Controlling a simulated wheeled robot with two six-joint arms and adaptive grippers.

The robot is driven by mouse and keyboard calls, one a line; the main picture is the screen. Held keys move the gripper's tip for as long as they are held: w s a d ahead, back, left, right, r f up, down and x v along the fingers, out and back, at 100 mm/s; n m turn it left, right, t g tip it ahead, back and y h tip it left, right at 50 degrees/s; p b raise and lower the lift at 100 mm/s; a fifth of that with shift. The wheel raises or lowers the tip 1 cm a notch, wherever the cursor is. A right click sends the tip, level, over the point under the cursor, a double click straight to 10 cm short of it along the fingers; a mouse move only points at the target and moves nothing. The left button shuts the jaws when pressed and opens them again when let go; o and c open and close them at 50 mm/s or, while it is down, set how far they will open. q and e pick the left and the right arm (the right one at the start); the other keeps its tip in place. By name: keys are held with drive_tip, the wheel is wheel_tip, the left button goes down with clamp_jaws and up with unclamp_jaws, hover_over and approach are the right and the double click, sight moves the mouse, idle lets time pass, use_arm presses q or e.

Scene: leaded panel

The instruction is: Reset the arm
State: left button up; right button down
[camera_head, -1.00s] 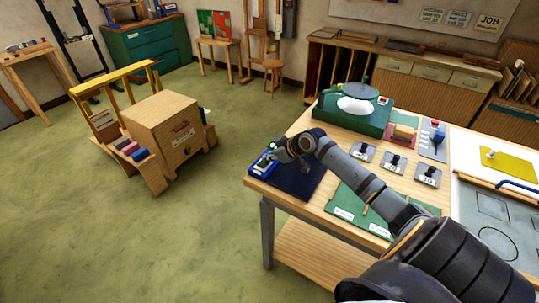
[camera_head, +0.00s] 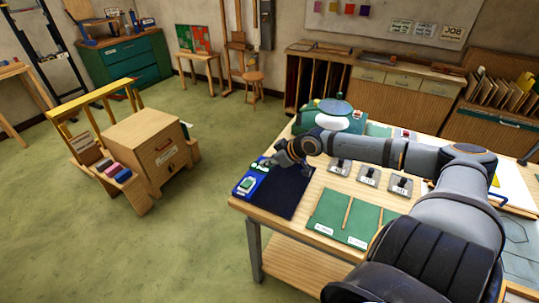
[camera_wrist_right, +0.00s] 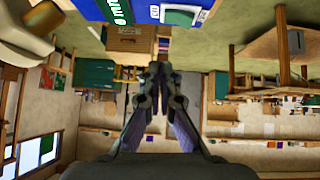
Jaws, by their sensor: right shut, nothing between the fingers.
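My right arm reaches in from the lower right of the head view. Its gripper (camera_head: 276,161) is above the left part of the workbench, by a blue box (camera_head: 250,182) with green and white labels on a dark navy mat (camera_head: 285,192). In the right wrist view my right gripper (camera_wrist_right: 157,70) is shut, fingertips together, with nothing between them. Part of the blue box (camera_wrist_right: 150,12) shows at the top of that view, apart from the fingers. My left gripper is in neither view.
A green mat (camera_head: 347,215) and several grey switch plates (camera_head: 369,176) lie on the bench. A green stand with a round top (camera_head: 335,106) is behind the arm. A wooden cart with a yellow rail (camera_head: 145,135) stands on the floor left, with open green floor between.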

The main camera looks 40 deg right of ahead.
use_arm(q)
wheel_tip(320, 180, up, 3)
drive_tip(key=shift+p, duration=0.7)
use_arm(e)
drive_tip(key=shift+v, duration=0.9)
drive_tip(key=shift+w+d, duration=0.1)
drive_tip(key=shift+w, duration=0.05)
